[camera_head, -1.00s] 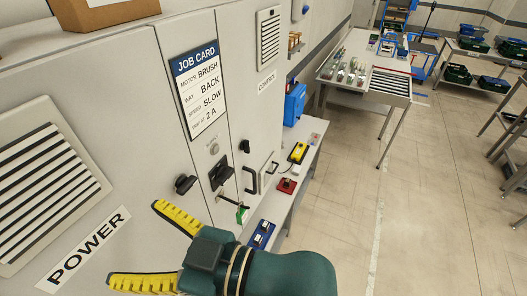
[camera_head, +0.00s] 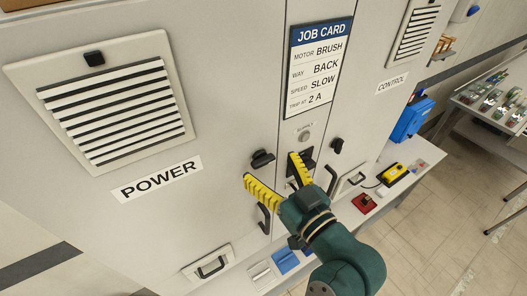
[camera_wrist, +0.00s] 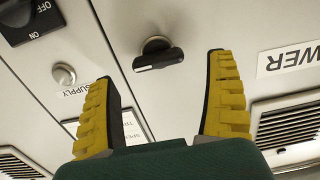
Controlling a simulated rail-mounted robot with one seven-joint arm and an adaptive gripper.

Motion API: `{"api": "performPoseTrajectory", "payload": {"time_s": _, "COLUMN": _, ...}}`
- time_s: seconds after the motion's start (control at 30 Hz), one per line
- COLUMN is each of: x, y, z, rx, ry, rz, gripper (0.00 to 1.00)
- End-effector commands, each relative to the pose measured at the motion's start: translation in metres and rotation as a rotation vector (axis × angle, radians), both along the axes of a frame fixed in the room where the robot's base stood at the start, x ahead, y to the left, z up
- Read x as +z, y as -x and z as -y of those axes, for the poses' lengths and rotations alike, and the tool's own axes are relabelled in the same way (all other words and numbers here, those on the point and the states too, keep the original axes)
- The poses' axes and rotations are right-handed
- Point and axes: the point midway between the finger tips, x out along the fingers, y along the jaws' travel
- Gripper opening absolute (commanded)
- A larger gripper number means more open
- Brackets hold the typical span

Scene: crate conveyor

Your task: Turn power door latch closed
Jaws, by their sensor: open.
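The power door (camera_head: 200,215) carries a POWER label (camera_head: 157,178) and a vent. Its black latch knob (camera_head: 262,159) sits near the door's right edge, above a black pull handle (camera_head: 264,218). In the wrist view the latch (camera_wrist: 158,54) is a round base with a bar lying nearly level across the picture. My gripper (camera_head: 273,170) has yellow ribbed fingers and is open and empty, just in front of the latch. In the wrist view the latch shows between and beyond the fingertips of my gripper (camera_wrist: 166,68), apart from both fingers.
A narrow panel right of the door holds the job card (camera_head: 318,65), a supply button (camera_head: 304,135) and a black switch, partly hidden by a finger. The control door has its own latch (camera_head: 337,146). A ledge below holds a yellow box (camera_head: 394,173) and a red block (camera_head: 365,203).

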Motion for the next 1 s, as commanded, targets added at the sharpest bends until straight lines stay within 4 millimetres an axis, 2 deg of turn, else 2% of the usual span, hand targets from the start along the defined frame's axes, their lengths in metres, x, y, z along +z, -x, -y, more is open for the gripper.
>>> {"api": "performPoseTrajectory", "payload": {"time_s": 0.1, "x": 0.002, "y": -0.018, "z": -0.012, "rx": 0.002, "ry": -0.001, "rz": -0.002, "gripper": 0.87}}
{"api": "performPoseTrajectory", "payload": {"time_s": 0.2, "x": 0.002, "y": -0.026, "z": -0.016, "rx": 0.001, "ry": 0.001, "rz": 0.001, "gripper": 0.87}}
{"api": "performPoseTrajectory", "payload": {"time_s": 0.5, "x": 0.0, "y": -0.029, "z": -0.018, "rx": -0.001, "ry": 0.0, "rz": 0.0, "gripper": 0.87}}
{"api": "performPoseTrajectory", "payload": {"time_s": 0.57, "x": 0.0, "y": -0.029, "z": -0.018, "rx": -0.001, "ry": 0.0, "rz": 0.0, "gripper": 0.77}}
{"api": "performPoseTrajectory", "payload": {"time_s": 0.83, "x": 0.0, "y": -0.029, "z": -0.018, "rx": -0.001, "ry": 0.0, "rz": 0.0, "gripper": 0.25}}
{"api": "performPoseTrajectory", "payload": {"time_s": 0.87, "x": 0.0, "y": -0.029, "z": -0.018, "rx": 0.0, "ry": 0.0, "rz": 0.0, "gripper": 0.23}}
{"api": "performPoseTrajectory", "payload": {"time_s": 1.0, "x": -0.001, "y": -0.029, "z": -0.018, "rx": 0.0, "ry": 0.005, "rz": 0.003, "gripper": 0.22}}
